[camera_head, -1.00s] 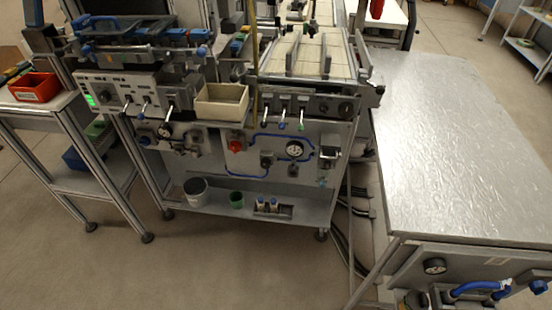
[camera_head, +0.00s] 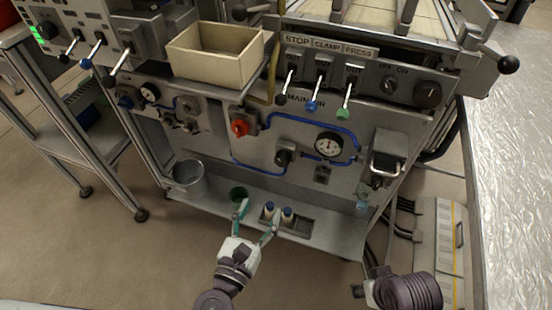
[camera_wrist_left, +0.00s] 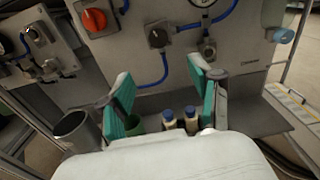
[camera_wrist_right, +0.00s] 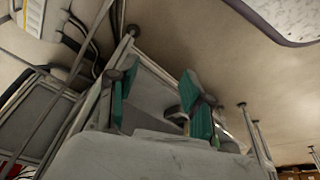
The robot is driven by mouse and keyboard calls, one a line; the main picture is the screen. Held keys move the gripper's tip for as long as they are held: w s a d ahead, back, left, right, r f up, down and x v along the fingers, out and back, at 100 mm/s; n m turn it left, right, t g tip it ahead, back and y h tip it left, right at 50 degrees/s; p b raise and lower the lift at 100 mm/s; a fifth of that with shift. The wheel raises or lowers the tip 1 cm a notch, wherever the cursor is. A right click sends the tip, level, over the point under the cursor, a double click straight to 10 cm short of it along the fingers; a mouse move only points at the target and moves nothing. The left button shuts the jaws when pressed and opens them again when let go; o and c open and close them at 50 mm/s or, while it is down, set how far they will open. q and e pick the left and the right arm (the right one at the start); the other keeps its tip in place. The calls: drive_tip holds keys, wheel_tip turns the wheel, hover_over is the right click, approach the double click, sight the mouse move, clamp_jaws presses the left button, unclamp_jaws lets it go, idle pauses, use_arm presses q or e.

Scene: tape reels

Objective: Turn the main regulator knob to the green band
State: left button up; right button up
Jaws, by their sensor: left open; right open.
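The black regulator knob (camera_head: 283,158) sits on the grey front panel, joined by blue hose to a round white gauge (camera_head: 328,145). The gauge's green band and needle are too small to read. My left gripper (camera_head: 257,218) is open and empty, below and in front of the knob, not touching it. In the left wrist view the knob (camera_wrist_left: 158,37) shows above and between the spread fingers. My right gripper (camera_wrist_right: 153,88) is open and empty in the right wrist view; in the head view its wrist shows low at the right, its fingers mostly hidden.
A red rotary switch (camera_head: 239,127) is left of the knob. Levers (camera_head: 313,104) and a beige bin (camera_head: 216,55) are above. A shelf (camera_head: 335,240) below holds a grey bucket (camera_head: 188,176), a green cup (camera_head: 238,193) and small bottles (camera_head: 287,214). A metal-topped table (camera_head: 515,160) stands right.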

use_arm(q)
drive_tip(key=p, duration=0.3)
approach(281, 164)
drive_tip(key=w, duration=0.3)
drive_tip(key=x, duration=0.2)
drive_tip(key=d+x, duration=0.1)
drive_tip(key=x, duration=0.2)
drive_tip(key=shift+w, duration=0.15)
drive_tip(key=shift+w+d, duration=0.2)
drive_tip(key=shift+w, duration=0.3)
use_arm(e)
wheel_tip(281, 164, down, 10)
drive_tip(key=shift+a+g, duration=0.15)
drive_tip(key=shift+g, duration=0.15)
drive_tip(key=shift+w+f, duration=0.1)
use_arm(q)
drive_tip(key=c, duration=1.1)
drive_tip(key=shift+c, duration=0.2)
